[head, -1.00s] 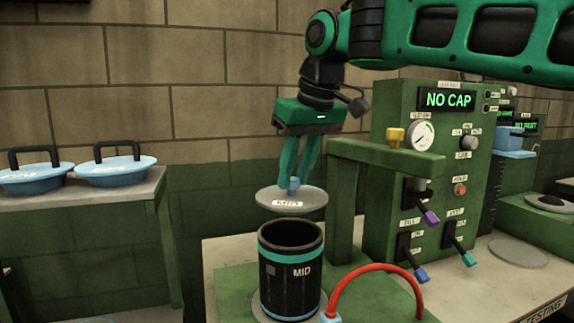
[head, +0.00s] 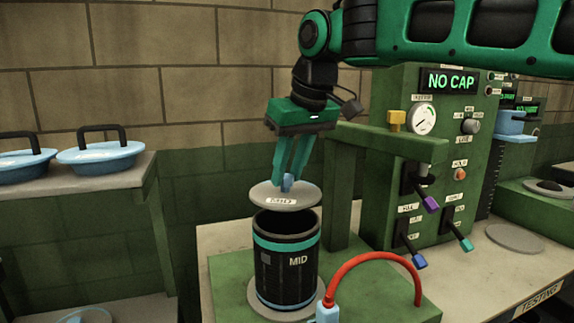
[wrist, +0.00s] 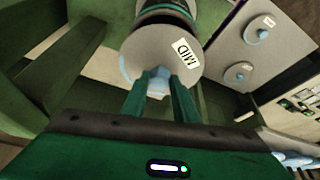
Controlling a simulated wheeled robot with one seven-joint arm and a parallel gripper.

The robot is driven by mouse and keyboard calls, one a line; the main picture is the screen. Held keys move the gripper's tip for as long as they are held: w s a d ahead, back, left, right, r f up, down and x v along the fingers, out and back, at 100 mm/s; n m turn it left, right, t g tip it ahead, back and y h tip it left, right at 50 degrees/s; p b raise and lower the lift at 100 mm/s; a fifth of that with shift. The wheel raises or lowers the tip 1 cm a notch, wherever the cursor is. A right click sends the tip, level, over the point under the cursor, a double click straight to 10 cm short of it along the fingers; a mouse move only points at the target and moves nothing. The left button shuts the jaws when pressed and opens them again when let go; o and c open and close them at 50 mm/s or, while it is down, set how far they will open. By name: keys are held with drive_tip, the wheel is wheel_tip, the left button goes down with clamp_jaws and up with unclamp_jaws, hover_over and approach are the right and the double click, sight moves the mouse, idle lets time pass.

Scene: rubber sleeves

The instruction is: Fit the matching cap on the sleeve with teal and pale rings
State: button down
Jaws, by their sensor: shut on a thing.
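The sleeve (head: 286,262) is a black open cylinder labelled MID, with a teal ring near its top and a pale ring near its base. It stands upright on a round pale plate on the green test stand. My gripper (head: 287,180) is shut on the pale blue knob of a grey disc cap (head: 262,195) and holds it just above the sleeve's open mouth, with a gap between. In the wrist view, my gripper (wrist: 159,82) grips the knob, and the cap's label (wrist: 186,54) seems to read MID.
A display (head: 450,81) reads NO CAP on the green tester (head: 385,235). A green arm (head: 390,140) overhangs right of the sleeve. A red hose (head: 385,262) curves at front right. Blue lids with black handles (head: 100,157) rest on a shelf at left.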

sight(290, 185)
drive_tip(key=shift+f, duration=2.35)
drive_tip(key=c, duration=1.3)
unclamp_jaws()
drive_tip(key=shift+c, duration=0.2)
